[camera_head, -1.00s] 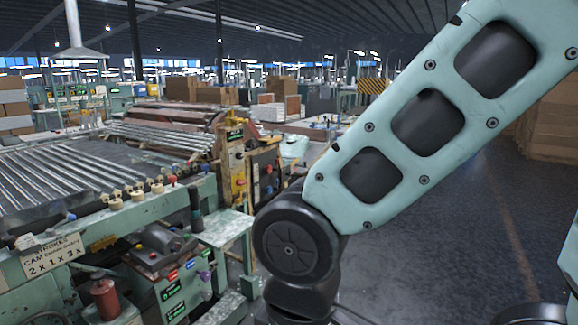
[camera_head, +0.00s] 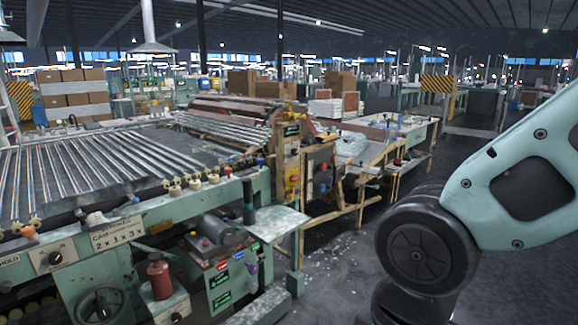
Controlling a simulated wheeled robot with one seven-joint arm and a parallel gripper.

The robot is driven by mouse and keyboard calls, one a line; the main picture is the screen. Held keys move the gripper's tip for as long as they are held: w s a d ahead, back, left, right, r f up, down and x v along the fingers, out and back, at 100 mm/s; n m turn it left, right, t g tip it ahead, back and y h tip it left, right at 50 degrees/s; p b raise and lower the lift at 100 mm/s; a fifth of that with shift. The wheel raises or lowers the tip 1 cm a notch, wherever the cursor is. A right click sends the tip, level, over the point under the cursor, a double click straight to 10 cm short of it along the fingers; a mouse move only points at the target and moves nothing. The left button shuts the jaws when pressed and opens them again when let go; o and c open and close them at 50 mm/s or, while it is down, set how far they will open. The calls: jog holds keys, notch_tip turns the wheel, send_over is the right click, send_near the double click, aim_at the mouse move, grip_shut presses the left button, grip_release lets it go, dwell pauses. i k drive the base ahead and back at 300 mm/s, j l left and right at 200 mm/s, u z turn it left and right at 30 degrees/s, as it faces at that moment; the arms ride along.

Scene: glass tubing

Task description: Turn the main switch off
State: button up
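I cannot tell which control is the main switch; labels are too small to read. A green machine with glass tubes stands on the left. Its low control box (camera_head: 220,280) carries small red, blue and green labels. An upright yellowish panel (camera_head: 291,165) with coloured knobs stands behind it, beside a darker box (camera_head: 321,170) with red and blue parts. A white plate with a black rotary knob (camera_head: 54,258) is on the machine's front at far left. My gripper is out of view; only my arm shows at the right, apart from the machine.
Glass tubes (camera_head: 70,170) lie in rows on the machine's bed. A small green side table (camera_head: 277,222) juts out to its right, and a handwheel (camera_head: 101,304) is at lower left. Dark floor (camera_head: 335,275) between machine and my arm is open. Cardboard boxes (camera_head: 340,82) stand farther back.

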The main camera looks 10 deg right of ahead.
aim_at(293, 179)
jog(key=i+z, duration=0.25)
jog(key=i, duration=0.7)
jog(key=i+j+z, duration=0.2)
jog(key=i, duration=0.8)
jog(key=l, duration=0.1)
